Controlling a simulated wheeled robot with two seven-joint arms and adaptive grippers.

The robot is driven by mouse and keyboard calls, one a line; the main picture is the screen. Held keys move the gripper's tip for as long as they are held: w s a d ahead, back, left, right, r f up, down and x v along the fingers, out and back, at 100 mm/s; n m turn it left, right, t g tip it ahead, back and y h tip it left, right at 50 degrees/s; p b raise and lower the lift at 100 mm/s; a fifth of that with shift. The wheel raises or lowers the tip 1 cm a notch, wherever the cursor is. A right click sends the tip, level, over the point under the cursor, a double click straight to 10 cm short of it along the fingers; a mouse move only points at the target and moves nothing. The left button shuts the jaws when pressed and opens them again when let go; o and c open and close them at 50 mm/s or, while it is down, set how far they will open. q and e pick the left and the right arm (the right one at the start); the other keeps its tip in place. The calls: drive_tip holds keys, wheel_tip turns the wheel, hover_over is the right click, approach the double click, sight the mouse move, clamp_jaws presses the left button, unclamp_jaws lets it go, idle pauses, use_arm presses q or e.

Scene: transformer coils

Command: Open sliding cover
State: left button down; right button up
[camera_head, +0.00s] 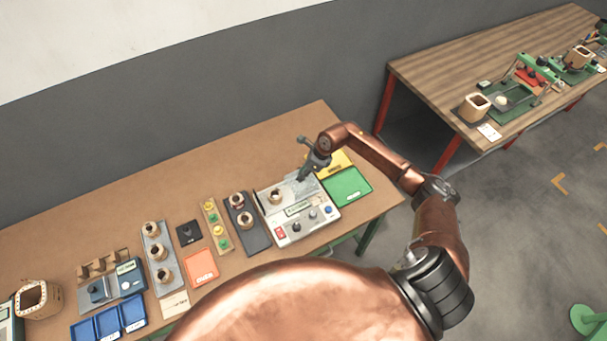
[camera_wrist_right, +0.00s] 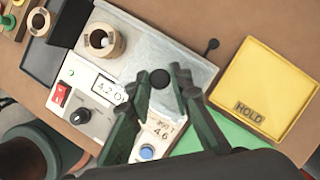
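The tester (camera_head: 297,228) is a pale box with a display, a red switch and knobs on its front panel. It also shows in the right wrist view (camera_wrist_right: 62,82). A grey metallic plate (camera_wrist_right: 185,52), apparently the sliding cover, lies on its top right part. A round black knob (camera_wrist_right: 160,78) stands on the plate. My right gripper (camera_head: 303,176) is over the tester's right side. In the wrist view its two fingers (camera_wrist_right: 163,76) are apart, with the knob showing between their tips. Whether they touch it cannot be told. My left gripper is out of view.
A copper coil (camera_wrist_right: 104,40) sits on the tester left of the plate. A small black ball-ended lever (camera_wrist_right: 212,44) sticks out at the plate's far edge. A yellow HOLD tray (camera_wrist_right: 270,85) and a green tray (camera_head: 347,187) lie to the right. Dark coil tray (camera_head: 246,225) stands left.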

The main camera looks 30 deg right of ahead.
drive_tip(key=o, duration=0.4)
drive_tip(key=shift+c, duration=0.2)
drive_tip(key=shift+d, duration=0.1)
drive_tip(key=v, duration=1.2)
